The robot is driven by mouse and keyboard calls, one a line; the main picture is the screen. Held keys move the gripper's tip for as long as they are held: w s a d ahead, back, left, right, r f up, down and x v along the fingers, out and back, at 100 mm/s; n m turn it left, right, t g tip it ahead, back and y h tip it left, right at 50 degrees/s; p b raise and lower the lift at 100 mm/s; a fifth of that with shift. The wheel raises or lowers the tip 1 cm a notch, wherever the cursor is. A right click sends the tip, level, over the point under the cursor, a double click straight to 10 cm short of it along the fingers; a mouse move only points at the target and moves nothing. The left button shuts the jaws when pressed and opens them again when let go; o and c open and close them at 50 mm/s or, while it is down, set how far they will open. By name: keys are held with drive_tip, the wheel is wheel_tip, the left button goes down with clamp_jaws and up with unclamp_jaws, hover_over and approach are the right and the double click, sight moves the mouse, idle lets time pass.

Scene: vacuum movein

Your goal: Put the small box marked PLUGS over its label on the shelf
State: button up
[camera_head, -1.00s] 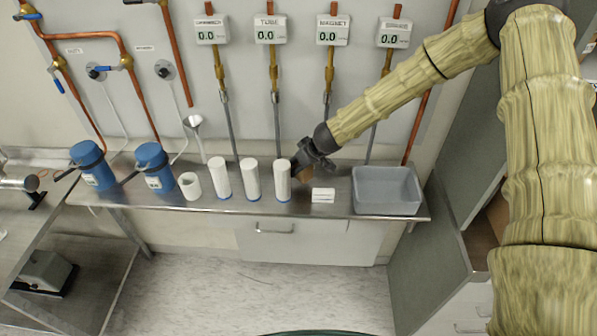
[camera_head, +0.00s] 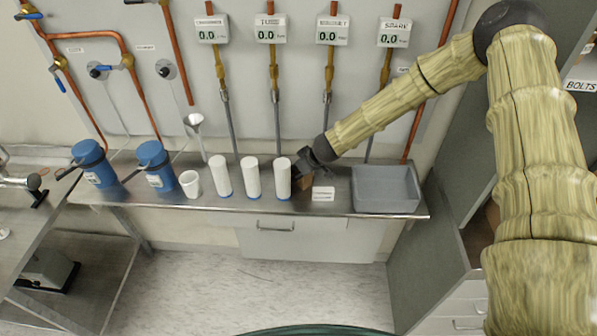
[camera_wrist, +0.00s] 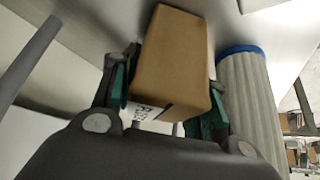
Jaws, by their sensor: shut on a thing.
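The small brown cardboard box (camera_wrist: 172,55) is between the two green-padded fingers of my gripper (camera_wrist: 166,95) in the wrist view. A white label with dark print shows on its lower end, partly hidden, so I cannot read it fully. In the head view the box (camera_head: 306,183) is a small brown patch below my gripper (camera_head: 304,170), low over the steel shelf (camera_head: 335,207). I cannot tell whether it touches the shelf. A white label (camera_head: 323,193) sits just right of the box, its print too small to read.
A white cylinder (camera_head: 283,178) stands close left of my gripper; its blue-ended side (camera_wrist: 250,95) is beside the box in the wrist view. A grey bin (camera_head: 387,190) stands right of the label. Pipes (camera_head: 277,125) run down the wall behind.

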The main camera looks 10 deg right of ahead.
drive_tip(key=o, duration=0.9)
drive_tip(key=shift+c, duration=0.2)
drive_tip(key=shift+r, duration=0.15)
drive_tip(key=b+v, duration=0.3)
drive_tip(key=v, duration=0.8)
drive_tip(key=shift+s+r+b, duration=0.15)
drive_tip(key=shift+r+b, duration=0.2)
drive_tip(key=shift+b, duration=0.05)
